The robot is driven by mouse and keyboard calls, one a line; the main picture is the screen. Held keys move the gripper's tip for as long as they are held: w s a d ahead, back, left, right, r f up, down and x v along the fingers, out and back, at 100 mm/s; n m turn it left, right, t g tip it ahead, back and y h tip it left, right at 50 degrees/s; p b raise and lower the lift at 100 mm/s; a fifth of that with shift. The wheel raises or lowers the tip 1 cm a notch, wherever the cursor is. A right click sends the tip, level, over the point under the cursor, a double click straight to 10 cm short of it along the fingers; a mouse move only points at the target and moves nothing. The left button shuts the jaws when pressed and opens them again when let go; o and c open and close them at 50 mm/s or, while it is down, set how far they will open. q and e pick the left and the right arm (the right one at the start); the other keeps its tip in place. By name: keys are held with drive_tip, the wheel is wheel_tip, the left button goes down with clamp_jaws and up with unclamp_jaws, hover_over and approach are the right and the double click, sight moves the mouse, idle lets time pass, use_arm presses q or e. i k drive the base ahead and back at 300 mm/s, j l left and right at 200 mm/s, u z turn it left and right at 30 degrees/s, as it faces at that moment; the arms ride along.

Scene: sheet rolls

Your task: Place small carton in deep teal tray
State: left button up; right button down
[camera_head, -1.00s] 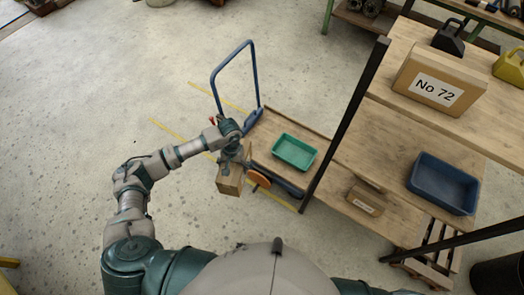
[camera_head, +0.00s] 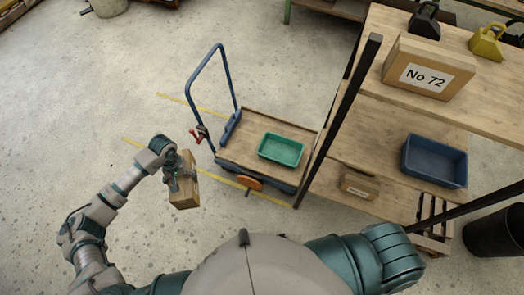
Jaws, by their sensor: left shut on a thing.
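A small brown carton (camera_head: 184,192) hangs from my left gripper (camera_head: 176,178), which is shut on it, above the floor to the left of the cart. The deep teal tray (camera_head: 281,150) sits on the wooden deck of the cart (camera_head: 240,150) and looks empty. The carton is apart from the tray, lower and to the left of it. My right upper arm shows at the bottom right, but its gripper is out of view.
A shelf with a dark upright post (camera_head: 340,120) stands right of the cart. It holds a box marked No 72 (camera_head: 428,70), a blue bin (camera_head: 435,160) and another small carton (camera_head: 360,185). The cart's blue handle (camera_head: 204,75) rises at its left end. Open floor lies to the left.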

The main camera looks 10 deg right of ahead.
sight(279, 152)
drive_tip(key=i+z, duration=0.1)
drive_tip(key=z, duration=0.3)
drive_tip(key=i+j+z, duration=0.15)
drive_tip(key=z, duration=0.3)
drive_tip(key=i+j+z, duration=0.1)
drive_tip(key=z, duration=0.3)
drive_tip(key=j+z, duration=0.15)
drive_tip(key=z, duration=0.25)
drive_tip(key=i+j+z, duration=0.1)
drive_tip(key=z, duration=0.3)
drive_tip(key=i+j+z, duration=0.2)
drive_tip(key=j, duration=0.2)
drive_tip(key=k, duration=0.05)
